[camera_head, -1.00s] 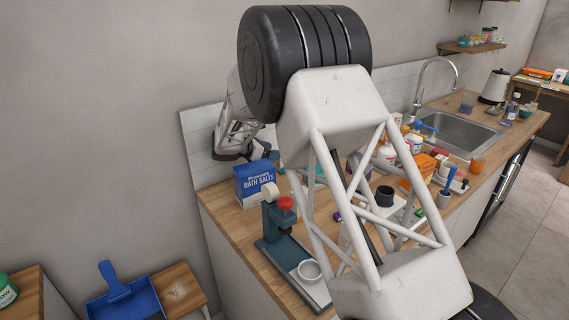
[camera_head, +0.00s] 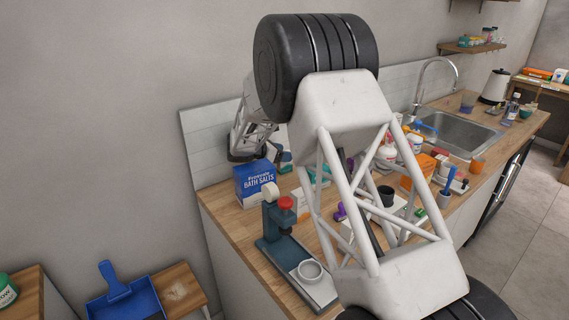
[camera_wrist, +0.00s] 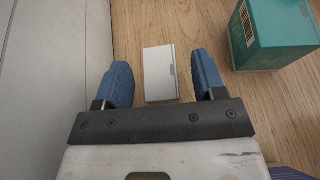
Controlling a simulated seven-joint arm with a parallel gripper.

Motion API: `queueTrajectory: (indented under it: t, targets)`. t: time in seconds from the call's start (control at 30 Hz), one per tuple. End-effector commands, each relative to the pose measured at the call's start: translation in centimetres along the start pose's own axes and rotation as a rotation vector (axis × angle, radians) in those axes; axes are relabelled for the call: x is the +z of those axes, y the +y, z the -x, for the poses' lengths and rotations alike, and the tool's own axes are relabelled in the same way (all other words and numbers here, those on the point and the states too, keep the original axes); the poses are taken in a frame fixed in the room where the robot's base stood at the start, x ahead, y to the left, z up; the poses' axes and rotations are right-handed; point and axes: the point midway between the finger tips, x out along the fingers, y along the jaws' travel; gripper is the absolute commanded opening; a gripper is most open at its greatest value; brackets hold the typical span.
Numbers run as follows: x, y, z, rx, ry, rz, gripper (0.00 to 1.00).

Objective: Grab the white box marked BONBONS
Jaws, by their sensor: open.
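A small white box (camera_wrist: 160,82) lies on the wooden counter in the wrist view, between and beyond my gripper's two blue fingers. Its face shows no lettering I can read, so I cannot confirm the BONBONS mark. My gripper (camera_wrist: 161,66) is open, with one finger on each side of the box in the picture and a visible gap on both sides. Nothing is held. In the head view my gripper (camera_head: 280,155) is partly hidden by my arm, above the back of the counter behind the blue bath salts box (camera_head: 255,181).
A teal box (camera_wrist: 272,38) stands right of the white box in the wrist view. The wall (camera_wrist: 55,60) runs close on the left. In the head view a dark teal press-like device (camera_head: 280,235) stands in front. Bottles and boxes crowd the counter towards the sink (camera_head: 460,130).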

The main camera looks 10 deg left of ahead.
Motion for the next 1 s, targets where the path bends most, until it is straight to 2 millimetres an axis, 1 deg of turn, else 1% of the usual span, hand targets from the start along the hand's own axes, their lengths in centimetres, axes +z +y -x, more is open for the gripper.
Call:
queueTrajectory:
  t: [0.03,0.17,0.7,0.97,1.0]
  targets:
    - [-0.02,-0.01,-0.44,-0.001,0.0,0.0,0.64]
    - [-0.04,0.0,-1.0,0.0,0.001,0.0,0.64]
    - [-0.05,-0.01,-1.02,0.0,0.0,0.0,0.64]
    - [-0.05,-0.01,-1.02,0.0,0.0,0.0,0.24]
    - [-0.05,-0.01,-1.02,0.0,0.0,0.0,0.18]
